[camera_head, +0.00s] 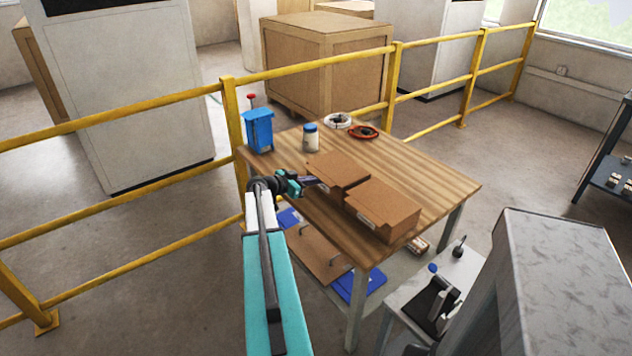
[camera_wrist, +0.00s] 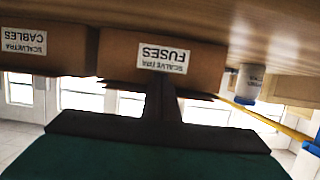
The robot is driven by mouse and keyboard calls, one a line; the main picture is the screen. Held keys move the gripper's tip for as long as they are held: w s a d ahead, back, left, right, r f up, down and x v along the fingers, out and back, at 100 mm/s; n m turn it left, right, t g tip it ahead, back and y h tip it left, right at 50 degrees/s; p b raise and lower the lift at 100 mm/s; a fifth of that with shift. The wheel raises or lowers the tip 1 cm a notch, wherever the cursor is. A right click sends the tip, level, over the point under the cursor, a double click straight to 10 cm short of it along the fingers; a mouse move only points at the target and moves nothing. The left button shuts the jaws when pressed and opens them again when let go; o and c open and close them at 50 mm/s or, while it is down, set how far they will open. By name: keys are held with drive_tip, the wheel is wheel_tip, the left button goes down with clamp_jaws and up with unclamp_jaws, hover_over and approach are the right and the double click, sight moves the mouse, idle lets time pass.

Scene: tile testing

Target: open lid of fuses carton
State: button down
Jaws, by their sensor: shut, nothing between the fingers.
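The fuses carton (camera_head: 337,170) is a brown cardboard box on the wooden table, the farther left of two cartons in the head view. In the wrist view, which is upside down, its front (camera_wrist: 188,66) bears a white FUSES label. My gripper (camera_head: 313,181) is shut and empty at the carton's front left side. Its dark fingers (camera_wrist: 163,90) show in the wrist view near the carton's top edge, below the label in the picture. Whether they touch the lid is unclear. Dark flap-like edges show there; I cannot tell how far the lid is raised.
The cables carton (camera_head: 383,208) stands right beside the fuses carton. A white jar with a blue lid (camera_head: 311,137), a blue bin (camera_head: 258,131), a white coil (camera_head: 337,121) and a red-orange coil (camera_head: 363,132) are at the back. The table's right side (camera_head: 437,183) is clear.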

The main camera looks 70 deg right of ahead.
sight(319, 175)
drive_tip(key=shift+r, duration=0.65)
drive_tip(key=shift+s+d+r+b, duration=0.25)
drive_tip(key=shift+d+r+b, duration=0.1)
drive_tip(key=shift+r+b, duration=0.2)
drive_tip(key=shift+s+d+r+b, duration=0.2)
drive_tip(key=shift+d+r+b, duration=0.15)
drive_tip(key=shift+r, duration=0.45)
drive_tip(key=shift+r, duration=0.15)
drive_tip(key=shift+s+d+r+b, duration=0.15)
drive_tip(key=shift+d+r+b, duration=0.1)
drive_tip(key=shift+r+b, duration=0.3)
drive_tip(key=shift+s+d+r+b, duration=0.2)
drive_tip(key=shift+r+b, duration=0.1)
drive_tip(key=shift+r, duration=0.4)
drive_tip(key=shift+s+d+r+b, duration=0.15)
drive_tip(key=shift+d+r+b, duration=0.2)
drive_tip(key=shift+r, duration=0.3)
drive_tip(key=shift+s+d+r+b, duration=0.2)
drive_tip(key=shift+r+b, duration=0.1)
drive_tip(key=shift+r, duration=0.35)
